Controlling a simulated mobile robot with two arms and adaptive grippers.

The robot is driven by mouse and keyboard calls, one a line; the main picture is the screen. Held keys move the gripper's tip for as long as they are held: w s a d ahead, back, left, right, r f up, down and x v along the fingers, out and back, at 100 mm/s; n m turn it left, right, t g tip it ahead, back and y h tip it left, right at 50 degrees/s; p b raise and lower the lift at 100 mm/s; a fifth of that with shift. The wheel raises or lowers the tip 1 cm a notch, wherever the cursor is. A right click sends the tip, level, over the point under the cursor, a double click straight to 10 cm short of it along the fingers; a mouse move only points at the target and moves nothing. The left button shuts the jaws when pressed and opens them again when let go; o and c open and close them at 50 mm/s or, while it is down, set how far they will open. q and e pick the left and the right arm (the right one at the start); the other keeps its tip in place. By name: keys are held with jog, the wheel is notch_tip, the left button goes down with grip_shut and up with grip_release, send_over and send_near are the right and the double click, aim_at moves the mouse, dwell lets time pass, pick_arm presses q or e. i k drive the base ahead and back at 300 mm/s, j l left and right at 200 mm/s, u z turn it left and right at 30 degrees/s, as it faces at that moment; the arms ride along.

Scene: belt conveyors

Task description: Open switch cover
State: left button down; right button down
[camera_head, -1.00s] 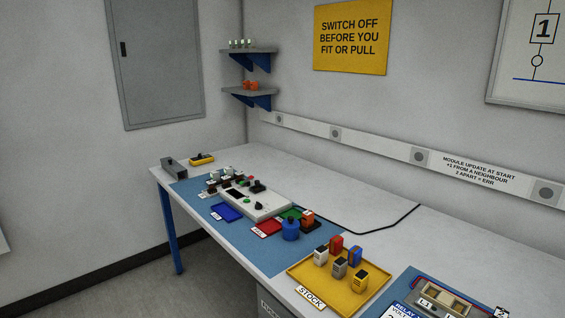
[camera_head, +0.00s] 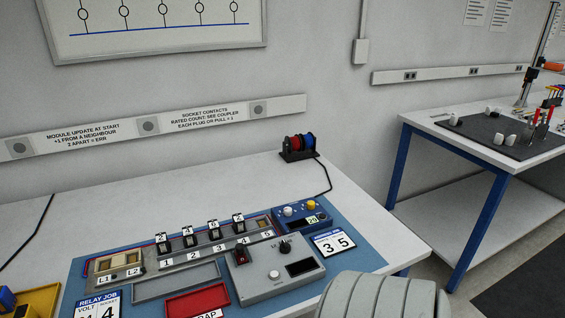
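A grey control box (camera_head: 275,274) sits on the blue mat at the front middle of the bench. At its left end stands a small dark red part (camera_head: 241,254) that looks like a switch cover; it is too small to tell whether it is shut. A black knob (camera_head: 285,247), a white button (camera_head: 274,275) and a dark display (camera_head: 300,267) are on the same box. Neither of my grippers shows. A grey ribbed part at the bottom right looks like my own arm and stands close in front of the box.
A relay rail (camera_head: 190,251) with numbered sockets lies behind the box. A red tray (camera_head: 197,299) and an empty grey tray (camera_head: 177,280) lie left of it. A blue meter box (camera_head: 301,211) stands behind right. Wire spools (camera_head: 299,146) stand at the back. A second bench (camera_head: 480,145) is at right.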

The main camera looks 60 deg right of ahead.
aim_at(239, 247)
jog(key=z, duration=1.6)
